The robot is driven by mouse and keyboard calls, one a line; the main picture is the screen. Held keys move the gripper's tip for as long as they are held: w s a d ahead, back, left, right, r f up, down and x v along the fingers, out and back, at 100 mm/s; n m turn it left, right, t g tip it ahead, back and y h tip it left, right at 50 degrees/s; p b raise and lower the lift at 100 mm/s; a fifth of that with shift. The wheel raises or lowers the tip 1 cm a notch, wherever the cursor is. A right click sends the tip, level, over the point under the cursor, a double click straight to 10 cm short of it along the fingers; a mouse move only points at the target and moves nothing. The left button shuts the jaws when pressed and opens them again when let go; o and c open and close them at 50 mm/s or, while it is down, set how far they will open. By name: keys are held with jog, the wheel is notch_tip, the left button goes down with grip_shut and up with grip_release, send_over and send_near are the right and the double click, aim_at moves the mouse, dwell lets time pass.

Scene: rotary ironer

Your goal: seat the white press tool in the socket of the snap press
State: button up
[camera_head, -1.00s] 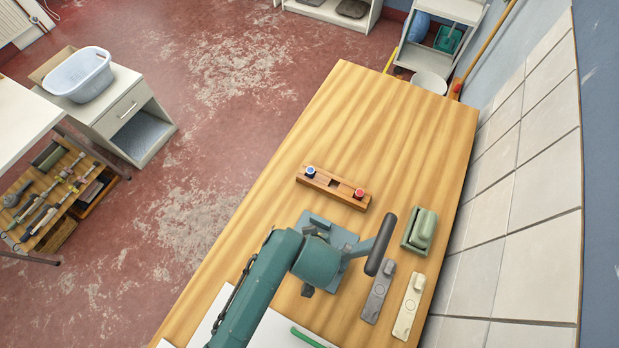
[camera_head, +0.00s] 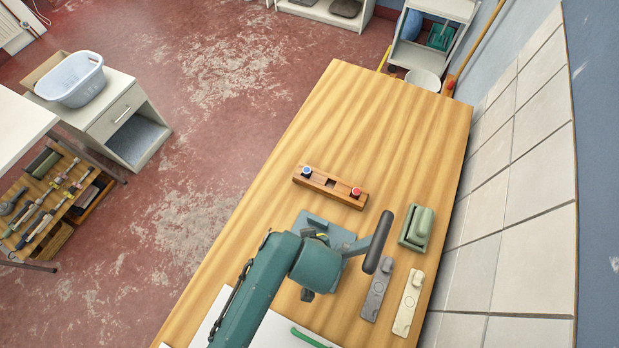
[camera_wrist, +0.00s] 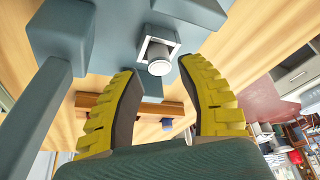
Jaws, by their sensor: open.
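In the wrist view the white press tool (camera_wrist: 160,66), a short grey cylinder with a white end face, sticks out of the square socket (camera_wrist: 150,47) of the teal snap press (camera_wrist: 120,25). How deep it sits cannot be told. My gripper (camera_wrist: 162,78) is open, its two yellow ridged fingers apart on either side of the tool's free end, with gaps showing. In the head view the press's base plate (camera_head: 340,232) and dark lever grip (camera_head: 378,241) show. My arm hides most of the socket area, and only a bit of yellow finger shows.
A wooden rack (camera_head: 330,187) holds a blue-topped tool (camera_head: 306,171) and a red-topped tool (camera_head: 356,192), with an empty middle hole. A green block on a tray (camera_head: 416,228), a grey plate (camera_head: 377,297) and a cream plate (camera_head: 408,303) lie right. The far table top (camera_head: 385,120) is clear.

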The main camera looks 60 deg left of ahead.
jog(key=v, duration=0.9)
jog(key=shift+r, duration=0.25)
